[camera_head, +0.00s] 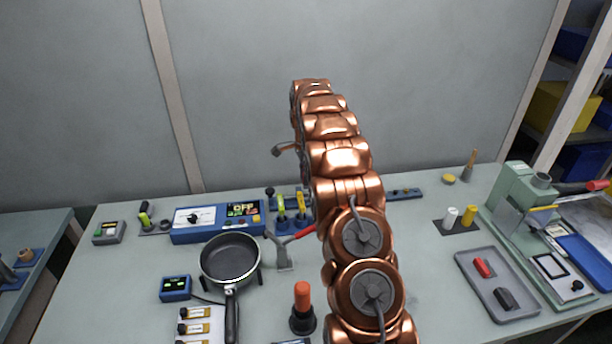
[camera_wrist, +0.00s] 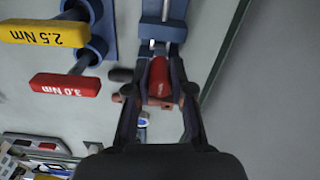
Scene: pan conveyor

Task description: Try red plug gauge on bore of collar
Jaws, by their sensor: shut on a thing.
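In the wrist view my gripper (camera_wrist: 160,100) is shut on the red plug gauge (camera_wrist: 159,78), a short red cylinder with small dark lettering, held between the two dark fingers. A blue fixture (camera_wrist: 170,32) with a bright metal part (camera_wrist: 152,43) lies just beyond the gauge's far end. I cannot tell whether the gauge touches it. I cannot make out the collar or its bore with certainty. In the head view my copper arm reaches over the bench toward the back wall and hides much of the area behind it.
A yellow 2.5 Nm handle (camera_wrist: 45,32) and a red 3.0 Nm handle (camera_wrist: 65,84) stand left of my gripper. A frying pan (camera_head: 230,262), an orange-topped piece (camera_head: 302,300) and a blue control box (camera_head: 215,220) are on the bench. A grey tray (camera_head: 535,303) and green press (camera_head: 510,210) stand right.

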